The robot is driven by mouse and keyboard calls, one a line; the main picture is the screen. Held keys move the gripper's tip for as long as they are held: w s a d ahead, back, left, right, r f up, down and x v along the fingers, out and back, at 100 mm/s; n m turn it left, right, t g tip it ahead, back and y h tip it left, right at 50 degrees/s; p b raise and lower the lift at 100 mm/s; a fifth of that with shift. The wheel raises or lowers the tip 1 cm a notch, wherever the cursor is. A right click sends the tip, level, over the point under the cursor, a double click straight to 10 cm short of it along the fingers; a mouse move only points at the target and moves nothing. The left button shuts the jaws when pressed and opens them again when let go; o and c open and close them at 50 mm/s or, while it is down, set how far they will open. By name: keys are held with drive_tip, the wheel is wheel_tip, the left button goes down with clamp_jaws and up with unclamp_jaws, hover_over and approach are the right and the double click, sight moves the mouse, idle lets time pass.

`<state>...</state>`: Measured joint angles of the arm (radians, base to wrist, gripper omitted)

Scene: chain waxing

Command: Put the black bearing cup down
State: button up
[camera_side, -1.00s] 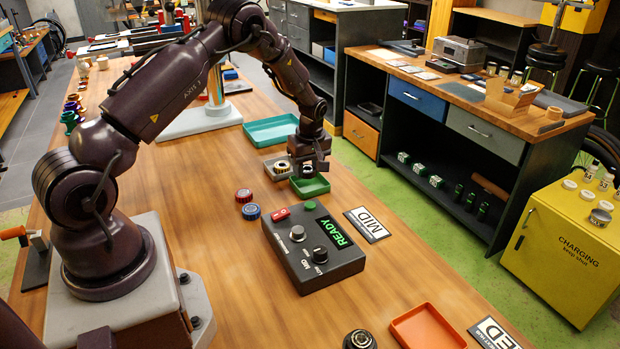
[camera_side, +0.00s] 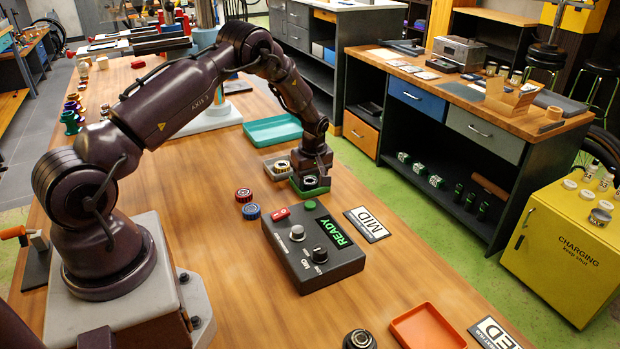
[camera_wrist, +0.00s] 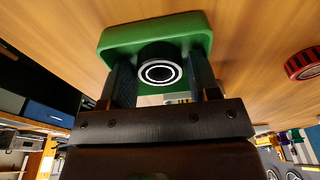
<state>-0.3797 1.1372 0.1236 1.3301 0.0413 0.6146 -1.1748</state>
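The black bearing cup (camera_wrist: 160,73), a dark round piece with a white ring on its end face, is between the fingers of my gripper (camera_wrist: 162,82) in the wrist view. The fingers are close against its two sides. It is over the green tray (camera_wrist: 117,38); whether it touches the tray floor cannot be told. In the side view my gripper (camera_side: 311,184) is low over the green tray (camera_side: 322,189), and the cup is mostly hidden by the fingers.
A grey tray (camera_side: 269,172) with a pale ring-shaped part (camera_side: 282,167) sits directly beside the green tray. A teal tray (camera_side: 271,130) is behind. A red cap (camera_side: 243,195), a blue cap (camera_side: 251,212) and the control box (camera_side: 312,250) reading READY are nearby. An orange tray (camera_side: 428,329) is in front.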

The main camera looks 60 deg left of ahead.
wheel_tip(320, 180, up, 12)
drive_tip(key=d, duration=0.2)
wheel_tip(320, 180, up, 9)
drive_tip(key=m+t, duration=0.1)
drive_tip(key=m, duration=0.2)
hover_over(313, 184)
drive_tip(key=s+d, duration=0.1)
drive_tip(key=d, duration=0.4)
drive_tip(key=s+d+r+m+t+h, duration=0.1)
drive_tip(key=s+d+r+m+t, duration=0.1)
drive_tip(key=s+d+r+m, duration=0.5)
drive_tip(key=s+d+r+m+t, duration=0.1)
drive_tip(key=s+d+r+m, duration=0.2)
drive_tip(key=s, duration=0.5)
drive_tip(key=s+d+r+m+t, duration=0.1)
drive_tip(key=s+d+r+m, duration=0.2)
drive_tip(key=s+d+m, duration=0.2)
drive_tip(key=s+d, duration=0.2)
drive_tip(key=s, duration=0.1)
drive_tip(key=shift+s+d+r+t+h, duration=0.15)
drive_tip(key=shift+s+d+t+h, duration=0.15)
drive_tip(key=shift+h, duration=0.1)
